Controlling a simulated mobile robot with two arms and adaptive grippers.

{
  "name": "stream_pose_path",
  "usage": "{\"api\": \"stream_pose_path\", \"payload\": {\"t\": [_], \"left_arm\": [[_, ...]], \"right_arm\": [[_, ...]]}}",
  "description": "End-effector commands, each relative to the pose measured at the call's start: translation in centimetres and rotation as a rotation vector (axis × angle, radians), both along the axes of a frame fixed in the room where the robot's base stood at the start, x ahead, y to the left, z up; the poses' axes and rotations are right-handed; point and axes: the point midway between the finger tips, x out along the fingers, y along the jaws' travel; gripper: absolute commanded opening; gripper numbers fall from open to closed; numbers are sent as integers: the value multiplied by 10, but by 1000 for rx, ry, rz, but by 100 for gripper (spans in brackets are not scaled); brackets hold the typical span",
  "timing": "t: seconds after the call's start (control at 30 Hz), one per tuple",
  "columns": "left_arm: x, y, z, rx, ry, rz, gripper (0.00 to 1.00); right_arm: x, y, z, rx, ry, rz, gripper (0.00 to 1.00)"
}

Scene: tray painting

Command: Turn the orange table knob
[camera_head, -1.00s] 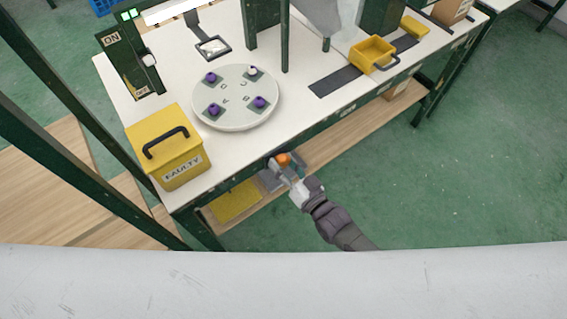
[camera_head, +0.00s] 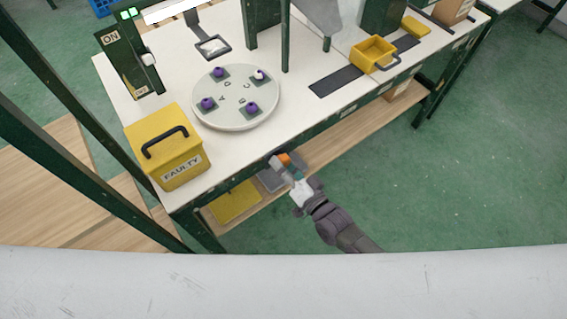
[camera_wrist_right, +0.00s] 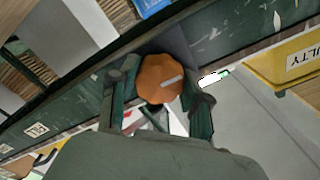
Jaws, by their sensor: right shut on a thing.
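The orange knob (camera_head: 284,158) is on the front edge of the white table (camera_head: 225,150). In the right wrist view the knob (camera_wrist_right: 161,80) is an orange many-sided disc with a pale line mark, tilted in that view. My right gripper (camera_head: 284,165) is at the table's front edge, with its fingers on either side of the knob. In the right wrist view the right gripper (camera_wrist_right: 160,95) is shut on the knob. My left gripper is not in view.
A yellow box marked FAULTY (camera_head: 182,172) stands at the table's left front corner. A dark post (camera_head: 285,40) rises behind the turntable. A yellow bin (camera_head: 372,50) is at the right on a dark strip. A wooden shelf (camera_head: 330,142) runs below the tabletop.

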Motion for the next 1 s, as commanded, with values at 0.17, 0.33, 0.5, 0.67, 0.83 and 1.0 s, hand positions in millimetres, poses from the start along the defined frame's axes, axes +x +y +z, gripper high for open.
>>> {"api": "stream_pose_path", "payload": {"t": [0.17,0.33,0.5,0.67,0.83,1.0], "left_arm": [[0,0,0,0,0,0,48],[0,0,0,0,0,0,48],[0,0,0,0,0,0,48],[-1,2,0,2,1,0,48],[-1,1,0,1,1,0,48],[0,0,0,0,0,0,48]], "right_arm": [[-1,0,-3,-1,8,0,53],[-1,0,-2,-1,5,0,73],[0,0,-1,0,2,0,73],[-4,-3,-1,-1,1,0,73],[-25,-18,-2,-2,4,0,73],[-55,-40,-2,-3,5,0,73]]}}
